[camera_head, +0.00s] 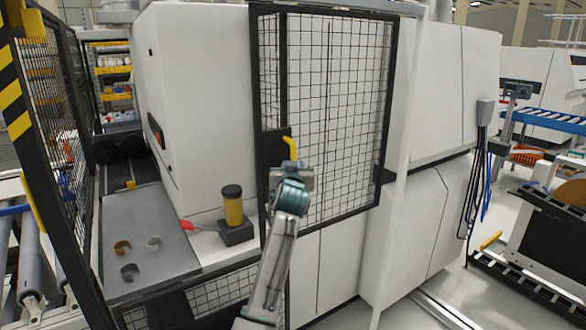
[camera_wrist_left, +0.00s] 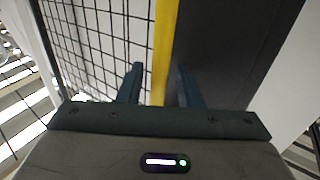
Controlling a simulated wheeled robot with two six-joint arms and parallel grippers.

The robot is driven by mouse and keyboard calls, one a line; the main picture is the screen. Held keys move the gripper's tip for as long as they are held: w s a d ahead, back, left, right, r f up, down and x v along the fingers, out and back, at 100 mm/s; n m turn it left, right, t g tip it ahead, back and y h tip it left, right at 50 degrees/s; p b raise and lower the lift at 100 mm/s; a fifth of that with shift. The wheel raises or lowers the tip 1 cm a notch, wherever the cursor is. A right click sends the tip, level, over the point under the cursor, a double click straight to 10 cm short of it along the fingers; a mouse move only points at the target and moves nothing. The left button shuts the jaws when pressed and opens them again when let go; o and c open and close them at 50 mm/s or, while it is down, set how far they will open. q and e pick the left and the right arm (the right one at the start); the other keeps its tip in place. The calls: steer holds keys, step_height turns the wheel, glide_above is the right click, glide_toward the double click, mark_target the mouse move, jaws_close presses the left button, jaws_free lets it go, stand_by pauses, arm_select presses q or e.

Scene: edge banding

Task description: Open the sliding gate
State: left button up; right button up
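The sliding gate (camera_head: 335,120) is a black-framed wire mesh panel in front of a white machine. A yellow handle (camera_head: 290,146) sits on a dark plate at its left edge. My left gripper (camera_head: 291,165) is right at the handle, its fingers mostly hidden in the head view. In the left wrist view, the yellow handle bar (camera_wrist_left: 163,50) runs between the two fingers of the left gripper (camera_wrist_left: 160,85). The fingers are apart, with a gap left of the bar; the right finger looks close to it. My right gripper is not in view.
Another mesh fence (camera_head: 50,110) with yellow handles is at far left. A grey box with hanging cables (camera_head: 484,113) is on the machine at right.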

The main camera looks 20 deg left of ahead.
arm_select(q)
steer(key=b+v, duration=0.3)
steer(key=v, duration=0.8)
steer(key=shift+b, duration=0.3)
steer(key=shift+a, duration=0.1)
